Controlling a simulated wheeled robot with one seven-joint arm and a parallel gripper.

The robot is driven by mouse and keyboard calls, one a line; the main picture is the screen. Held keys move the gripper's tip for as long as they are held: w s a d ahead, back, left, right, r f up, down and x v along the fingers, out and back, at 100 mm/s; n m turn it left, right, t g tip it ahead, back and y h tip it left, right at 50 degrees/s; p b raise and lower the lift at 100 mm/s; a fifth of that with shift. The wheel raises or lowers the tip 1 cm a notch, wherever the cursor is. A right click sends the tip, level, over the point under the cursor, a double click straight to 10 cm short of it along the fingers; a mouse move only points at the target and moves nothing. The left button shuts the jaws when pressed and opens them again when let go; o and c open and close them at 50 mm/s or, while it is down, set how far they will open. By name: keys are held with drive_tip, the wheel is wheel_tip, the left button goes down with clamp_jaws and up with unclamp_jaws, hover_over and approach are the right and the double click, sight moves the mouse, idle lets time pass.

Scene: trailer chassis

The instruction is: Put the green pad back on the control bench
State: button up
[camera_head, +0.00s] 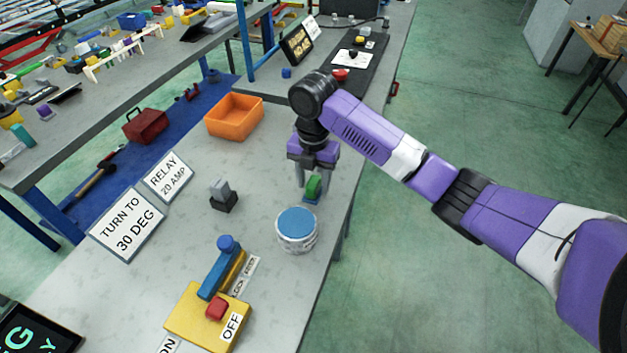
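The green pad (313,187) is a small upright green piece with a blue part at its lower edge. It is near the right edge of the grey bench (150,285), just behind a round tin with a blue top (297,223). My gripper (314,188) points down there, with one finger on each side of the green pad. I cannot tell whether the fingers touch the pad, or whether the pad rests on the bench or hangs just above it. Which bench is the control bench is not clearly marked.
A yellow switch box (185,314) with a blue lever stands at the front. A grey block on a black base (223,198), an orange bin (233,118) and signs (128,223) are to the left. A black panel (350,75) with coloured buttons lies behind. Green floor is open at right.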

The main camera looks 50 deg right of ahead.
sight(313, 181)
drive_tip(key=shift+r, duration=0.1)
wheel_tip(313, 181, up, 12)
drive_tip(key=shift+p, duration=0.3)
idle(0.3)
idle(0.5)
